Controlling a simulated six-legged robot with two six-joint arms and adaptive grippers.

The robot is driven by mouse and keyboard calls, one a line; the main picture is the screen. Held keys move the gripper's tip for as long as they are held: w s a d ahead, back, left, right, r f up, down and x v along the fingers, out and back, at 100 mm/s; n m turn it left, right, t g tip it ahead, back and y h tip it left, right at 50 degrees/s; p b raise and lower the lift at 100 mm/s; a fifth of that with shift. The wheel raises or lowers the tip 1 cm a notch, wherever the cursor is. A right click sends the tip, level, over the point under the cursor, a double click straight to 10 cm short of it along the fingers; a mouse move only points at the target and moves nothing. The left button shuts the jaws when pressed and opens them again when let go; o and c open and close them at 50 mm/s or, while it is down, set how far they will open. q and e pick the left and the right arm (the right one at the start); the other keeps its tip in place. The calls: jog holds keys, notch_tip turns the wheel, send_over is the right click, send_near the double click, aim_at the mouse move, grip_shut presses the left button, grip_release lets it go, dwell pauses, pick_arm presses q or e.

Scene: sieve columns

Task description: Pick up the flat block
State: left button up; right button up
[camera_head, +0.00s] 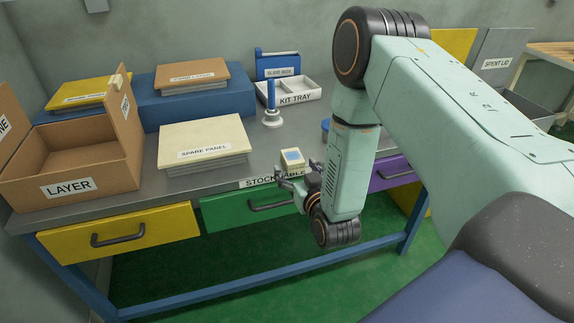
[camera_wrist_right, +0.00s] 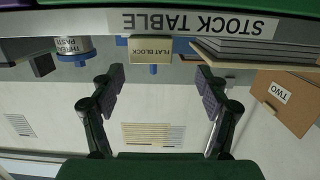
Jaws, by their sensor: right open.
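The flat block (camera_head: 292,163) is a small cream block with a blue patch on its top, on the front edge of the grey stock table (camera_head: 205,187). In the right wrist view, which is upside down, the block (camera_wrist_right: 150,56) shows its "FLAT BLOCK" label beyond my fingertips. My right gripper (camera_head: 290,178) is at the table's front edge, just in front of the block. Its two dark padded fingers (camera_wrist_right: 160,85) are spread apart with nothing between them. The block's far side is hidden. My left gripper is in neither view.
Spare panels (camera_head: 203,142) are stacked left of the block. A white kit tray (camera_head: 292,90) and a blue-handled tool (camera_head: 271,105) stand behind it. An open layer box (camera_head: 70,165) sits at far left. A labelled thermal paste container (camera_wrist_right: 72,46) stands near the block.

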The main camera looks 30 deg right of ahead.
aim_at(297, 162)
jog(key=x, duration=0.2)
jog(key=b+x, duration=0.1)
jog(key=x, duration=0.1)
jog(key=d+x, duration=0.1)
jog(key=x, duration=0.1)
jog(key=shift+s+f+b, duration=0.15)
jog(key=shift+f+b, duration=0.1)
jog(key=shift+b, duration=0.05)
jog(key=shift+w+d, duration=0.3)
jog(key=shift+w+a, duration=0.1)
jog(key=shift+a, duration=0.1)
jog(key=shift+c, duration=1.2)
jog(key=shift+d, duration=0.1)
jog(key=c, duration=1.1)
